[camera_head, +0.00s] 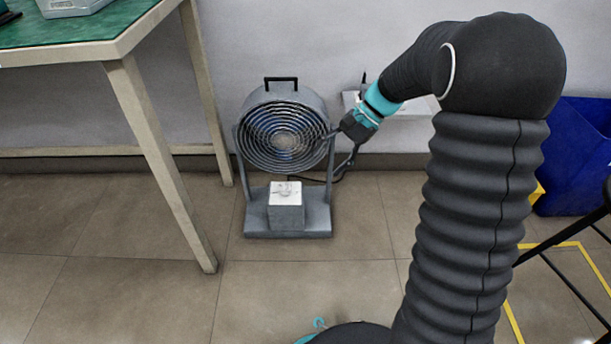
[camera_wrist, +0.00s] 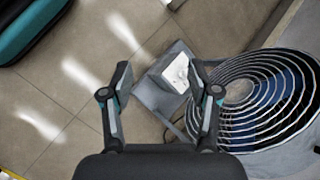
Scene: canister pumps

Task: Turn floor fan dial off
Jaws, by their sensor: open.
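The grey floor fan (camera_head: 283,131) stands on the tiled floor against the wall, with a round grille and a black top handle. Its control box (camera_head: 287,208) sits on the base and has a pale top plate with the dial (camera_head: 287,189). My gripper (camera_head: 350,128) is beside the right edge of the fan head. In the wrist view my gripper (camera_wrist: 162,92) is open and empty, and the dial (camera_wrist: 182,72) on the box shows between and beyond its fingers, nearer the right one. The fan grille (camera_wrist: 265,98) is at the right. The dial's setting is too small to read.
A green-topped table (camera_head: 75,28) stands at the left, its leg near the fan. A blue bin (camera_head: 575,160) is at the right, with yellow floor tape (camera_head: 514,322) before it. A cable runs behind the fan. The floor in front of the fan is clear.

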